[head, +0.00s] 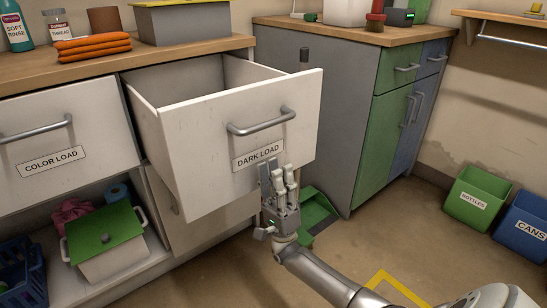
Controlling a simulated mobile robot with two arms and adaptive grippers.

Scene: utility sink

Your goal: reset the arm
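My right gripper (279,181) reaches up from the lower right on its grey arm. Its pale fingers are extended and apart, with nothing visible between them. It is in front of the lower right part of the pulled-out drawer (205,150) labelled DARK LOAD, below its bar handle (262,123). The fingers overlap the drawer front in the picture; I cannot tell whether they touch it. The handle is free of the gripper. The part of the drawer's inside that shows looks empty. My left gripper is not in view.
A shut COLOR LOAD drawer (70,122) is at left, above an open shelf with a green-lidded box (112,262). A grey cabinet (325,120) stands behind the gripper, near a green dustpan (318,212). BOTTLES (477,197) and CANS (522,228) bins stand at right.

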